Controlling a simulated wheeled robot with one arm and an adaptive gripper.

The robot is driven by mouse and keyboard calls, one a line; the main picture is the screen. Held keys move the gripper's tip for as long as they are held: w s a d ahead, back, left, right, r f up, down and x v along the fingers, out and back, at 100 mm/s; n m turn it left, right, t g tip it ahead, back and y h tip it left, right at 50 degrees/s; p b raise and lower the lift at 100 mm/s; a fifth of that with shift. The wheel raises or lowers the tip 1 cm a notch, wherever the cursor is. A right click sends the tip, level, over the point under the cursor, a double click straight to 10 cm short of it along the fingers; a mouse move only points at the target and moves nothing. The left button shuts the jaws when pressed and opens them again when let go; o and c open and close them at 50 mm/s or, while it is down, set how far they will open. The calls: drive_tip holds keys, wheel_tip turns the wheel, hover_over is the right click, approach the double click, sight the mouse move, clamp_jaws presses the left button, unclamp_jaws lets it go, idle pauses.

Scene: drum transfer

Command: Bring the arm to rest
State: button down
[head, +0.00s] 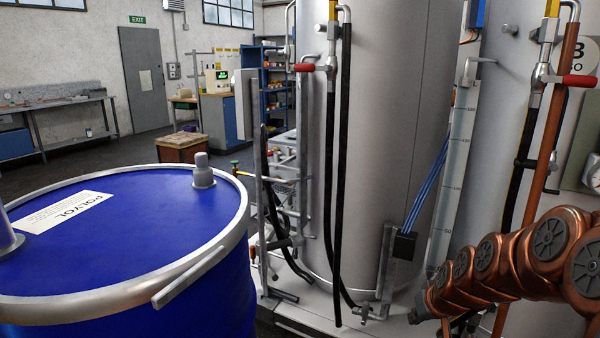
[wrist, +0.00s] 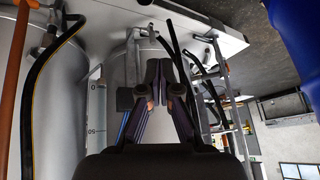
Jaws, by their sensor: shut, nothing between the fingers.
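My copper-coloured arm (head: 520,262) reaches in from the lower right of the head view, in front of the tanks' base. My gripper (wrist: 158,68) shows in the wrist view, its two dark fingers together at the tips with nothing between them. It is apart from the blue drum (head: 120,225), which stands at the left of the head view. The drum also shows at the top right of the wrist view (wrist: 298,35), which is upside down. My gripper cannot be made out clearly in the head view.
A large grey tank (head: 380,130) stands in the centre, with black hoses (head: 344,170) and a red-handled valve (head: 304,67) in front. A second tank (head: 500,120) stands to its right. Open floor (head: 80,165) and a workbench (head: 60,115) lie behind the drum.

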drive_tip(key=s+a+r+g+p, duration=0.2)
drive_tip(key=s+a+r+p, duration=0.2)
drive_tip(key=s+r, duration=0.25)
drive_tip(key=s+a+r+g+p, duration=0.2)
drive_tip(key=s+a+r+p, duration=0.2)
drive_tip(key=s+r, duration=0.3)
drive_tip(key=s+r+g+p, duration=0.1)
drive_tip(key=s+r+p, duration=0.3)
drive_tip(key=s, duration=0.7)
drive_tip(key=s+a+r+g+h+p, duration=0.1)
drive_tip(key=s+r+p, duration=0.3)
drive_tip(key=s, duration=0.7)
drive_tip(key=shift+a+r+g, duration=0.2)
drive_tip(key=shift+r+g, duration=0.4)
drive_tip(key=shift+g, duration=0.2)
drive_tip(key=shift+d, duration=0.1)
